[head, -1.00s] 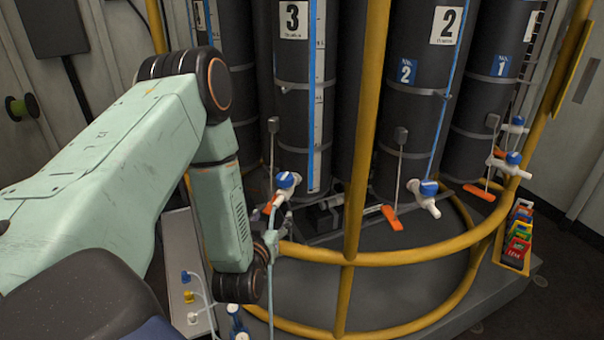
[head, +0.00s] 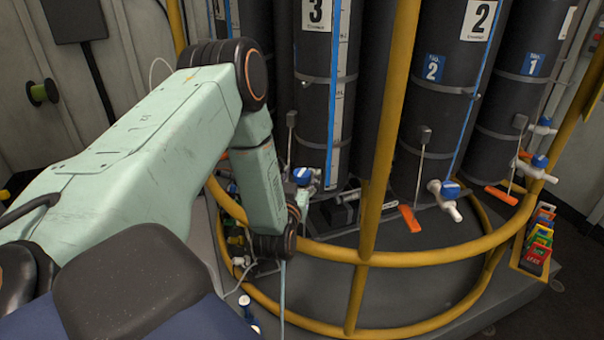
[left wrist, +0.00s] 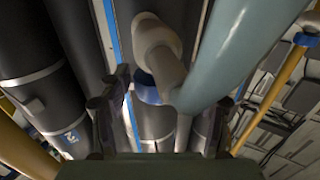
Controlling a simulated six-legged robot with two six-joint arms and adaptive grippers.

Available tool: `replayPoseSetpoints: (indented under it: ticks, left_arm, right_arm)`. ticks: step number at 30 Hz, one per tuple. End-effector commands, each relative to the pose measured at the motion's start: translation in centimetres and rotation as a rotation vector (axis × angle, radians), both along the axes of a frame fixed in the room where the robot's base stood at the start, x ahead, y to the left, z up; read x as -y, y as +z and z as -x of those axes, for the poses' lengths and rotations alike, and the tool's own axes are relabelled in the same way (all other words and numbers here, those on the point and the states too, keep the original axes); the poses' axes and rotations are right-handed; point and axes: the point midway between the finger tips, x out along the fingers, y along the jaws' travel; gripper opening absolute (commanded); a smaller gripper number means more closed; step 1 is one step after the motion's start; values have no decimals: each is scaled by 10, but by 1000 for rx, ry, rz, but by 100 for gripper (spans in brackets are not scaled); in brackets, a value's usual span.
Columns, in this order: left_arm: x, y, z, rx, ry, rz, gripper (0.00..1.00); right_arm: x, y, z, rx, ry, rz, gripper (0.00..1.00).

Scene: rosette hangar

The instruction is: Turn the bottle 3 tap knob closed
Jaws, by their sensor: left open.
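Bottle 3 (head: 314,95) is a tall dark cylinder with a "3" label and a blue strip, behind the yellow rail. Its tap has a blue knob (head: 302,176) low at its front, partly hidden by my arm. My left gripper (head: 294,210) is just below and in front of that tap. In the left wrist view, the white tap body (left wrist: 158,50) and blue knob (left wrist: 149,88) lie ahead between the two spread fingers of the left gripper (left wrist: 172,88). I cannot tell whether a finger touches the knob. My right gripper is not in view.
A yellow rail (head: 430,252) with an upright post (head: 381,120) stands in front of the bottles. Bottle 2's tap (head: 447,194) and an orange handle (head: 410,218) are to the right. A pale blue tube (left wrist: 222,45) runs close beside the tap in the left wrist view.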

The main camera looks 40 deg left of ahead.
Motion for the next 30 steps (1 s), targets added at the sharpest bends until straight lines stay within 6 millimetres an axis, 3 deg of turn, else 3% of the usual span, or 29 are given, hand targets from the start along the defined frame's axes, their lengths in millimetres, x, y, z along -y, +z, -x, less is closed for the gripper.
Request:
replayPoseSetpoints:
  ticks: [12, 30]
  left_arm:
    - [-3, 0, -9, -1, -3, 0, 63]
    - [-3, 0, -9, 1, -3, 0, 12]
  right_arm:
    - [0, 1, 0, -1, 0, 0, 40]
    - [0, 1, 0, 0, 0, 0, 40]
